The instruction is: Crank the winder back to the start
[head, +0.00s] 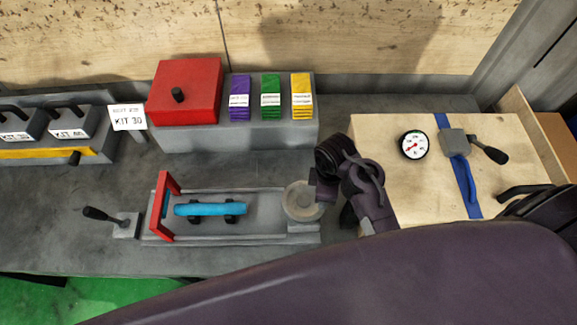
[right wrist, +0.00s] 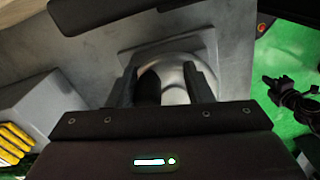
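The likely winder is a pale round wheel (head: 303,201) at the right end of a grey rail fixture (head: 265,236). My right gripper (head: 327,182) is close over the wheel's right side. In the right wrist view, its two fingers (right wrist: 163,90) stand apart, with the wheel (right wrist: 178,75) beyond and between them. A dark upright shape, perhaps the crank knob, shows beside the left finger; contact with it is unclear. In the right wrist view, a dark jointed shape (right wrist: 290,100) over the green floor may be my left gripper, but its fingers cannot be made out.
The fixture carries a red frame (head: 164,207) and a blue bar (head: 210,209). A black-handled lever (head: 102,214) is at its left. Behind are a red box (head: 186,90) and coloured packs (head: 270,96). A wooden crate (head: 385,135) with a gauge (head: 413,145) stands right.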

